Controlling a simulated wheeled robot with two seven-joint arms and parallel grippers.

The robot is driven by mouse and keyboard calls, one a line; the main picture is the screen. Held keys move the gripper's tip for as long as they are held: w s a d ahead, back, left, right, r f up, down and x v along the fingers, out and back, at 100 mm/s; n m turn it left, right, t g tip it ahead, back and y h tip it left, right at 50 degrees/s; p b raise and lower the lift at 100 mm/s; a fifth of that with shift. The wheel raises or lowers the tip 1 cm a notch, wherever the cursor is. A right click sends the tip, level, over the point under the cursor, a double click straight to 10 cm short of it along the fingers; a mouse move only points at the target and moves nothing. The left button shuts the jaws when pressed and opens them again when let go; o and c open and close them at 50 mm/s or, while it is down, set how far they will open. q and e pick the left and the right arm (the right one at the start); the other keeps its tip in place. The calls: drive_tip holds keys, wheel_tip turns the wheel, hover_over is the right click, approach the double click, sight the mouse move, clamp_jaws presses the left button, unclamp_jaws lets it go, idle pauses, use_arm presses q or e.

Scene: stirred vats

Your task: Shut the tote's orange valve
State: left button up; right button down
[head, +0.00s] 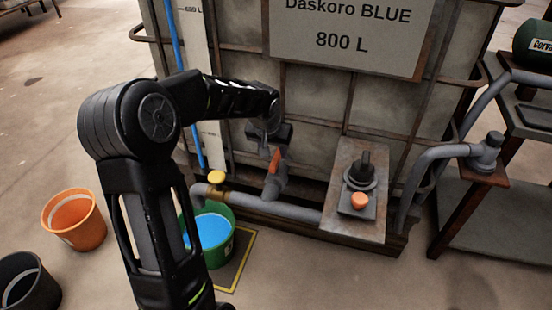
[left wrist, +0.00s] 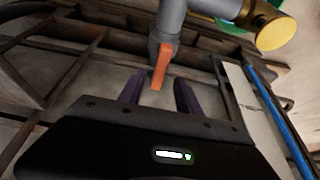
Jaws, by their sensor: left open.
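The tote (head: 345,110) is a caged tank with a sign reading "Daskoro BLUE 800 L". Its orange valve handle (head: 275,161) sits on a grey pipe low on the front. My left gripper (head: 266,150) is open, just above and in front of the handle. In the left wrist view, the orange handle (left wrist: 160,66) points toward the gripper, and its end appears between the two dark fingertips (left wrist: 160,90). I cannot tell whether a finger touches it. My right gripper is out of view.
A yellow-capped outlet (head: 216,178) stands over a green bucket (head: 221,255) holding blue liquid. An orange bucket (head: 74,219) and a dark bucket (head: 28,283) stand left. A panel (head: 358,222) with an orange button is right of the valve. A grey hose runs further right.

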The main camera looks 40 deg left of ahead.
sight(276, 158)
use_arm(q)
drive_tip(key=b+x, duration=0.1)
drive_tip(key=x, duration=0.4)
drive_tip(key=shift+r, duration=0.1)
drive_tip(key=shift+c, duration=0.2)
clamp_jaws()
